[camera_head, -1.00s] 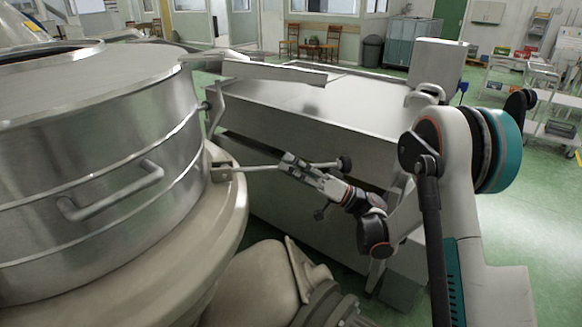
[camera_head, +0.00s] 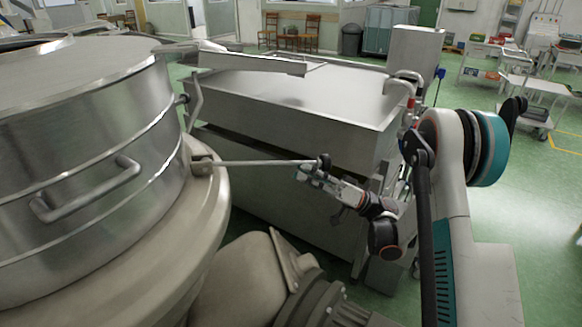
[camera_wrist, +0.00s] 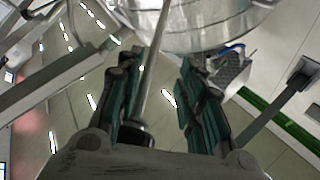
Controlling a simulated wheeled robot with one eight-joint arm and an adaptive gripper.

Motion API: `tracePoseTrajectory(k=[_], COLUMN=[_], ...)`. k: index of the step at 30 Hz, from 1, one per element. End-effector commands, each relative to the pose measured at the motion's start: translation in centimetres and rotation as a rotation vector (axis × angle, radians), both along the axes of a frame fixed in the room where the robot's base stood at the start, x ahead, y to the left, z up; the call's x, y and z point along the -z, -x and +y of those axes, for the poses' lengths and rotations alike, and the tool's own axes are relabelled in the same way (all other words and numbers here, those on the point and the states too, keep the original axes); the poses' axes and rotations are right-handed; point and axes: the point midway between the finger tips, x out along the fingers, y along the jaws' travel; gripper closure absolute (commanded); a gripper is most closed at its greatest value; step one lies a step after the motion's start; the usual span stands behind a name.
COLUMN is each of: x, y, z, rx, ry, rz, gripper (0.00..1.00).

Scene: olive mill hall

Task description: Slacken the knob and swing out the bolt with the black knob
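The bolt (camera_head: 255,163) is a thin metal rod. It sticks out sideways from a bracket (camera_head: 201,164) on the pale rim below the steel drum (camera_head: 90,150), clear of the drum wall. Its round black knob (camera_head: 324,160) is at the outer end. My gripper (camera_head: 303,173) is at this knob end, reaching in from the right. In the wrist view my gripper (camera_wrist: 160,75) has its fingers apart, with the rod (camera_wrist: 151,75) running between them, nearer the left finger. The knob (camera_wrist: 135,133) lies close to the palm, partly hidden. I cannot tell whether a finger touches the rod.
A large steel tank (camera_head: 290,100) stands just behind the bolt and my gripper. The drum has a bar handle (camera_head: 90,190). A pale motor housing (camera_head: 240,280) sits below. Open green floor (camera_head: 510,225) lies at right, with carts (camera_head: 525,90) farther back.

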Motion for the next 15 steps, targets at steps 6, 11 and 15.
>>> tracePoseTrajectory(k=[6, 11, 15], x=[0.54, 0.58, 0.6], y=[0.38, 0.38, 0.4], z=[-1.29, -1.3, -1.37], rx=[0.0, 0.0, 0.0], ry=[-0.002, -0.002, -0.002], rz=[-0.002, -0.002, -0.002], gripper=[0.69, 0.69, 0.69])
